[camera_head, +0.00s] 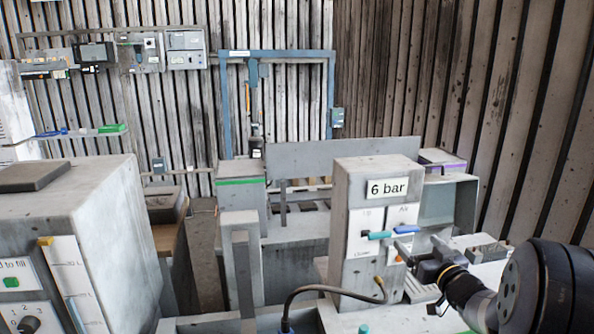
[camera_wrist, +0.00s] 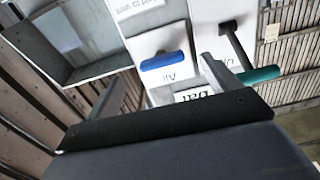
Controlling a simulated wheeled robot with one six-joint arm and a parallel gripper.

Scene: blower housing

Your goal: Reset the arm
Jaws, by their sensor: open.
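My gripper (camera_head: 418,250) is at the right of the head view, in front of the grey panel post (camera_head: 352,215) with the "6 bar" sign (camera_head: 387,188). In the wrist view its two fingers (camera_wrist: 163,82) are spread apart with nothing held between them. A blue handle (camera_wrist: 165,60) on a white plate shows between and beyond the fingers; it also shows in the head view (camera_head: 407,229). A teal handle (camera_head: 379,235) sits left of it, and in the wrist view it (camera_wrist: 260,74) lies beside the right finger. Whether a finger touches a handle I cannot tell.
A large grey cabinet (camera_head: 105,225) with a dial stands at the left. An open grey box (camera_head: 447,203) is right of the post. A dark hose (camera_head: 310,290) loops low in front of the post. A blue frame (camera_head: 277,55) stands at the back wall.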

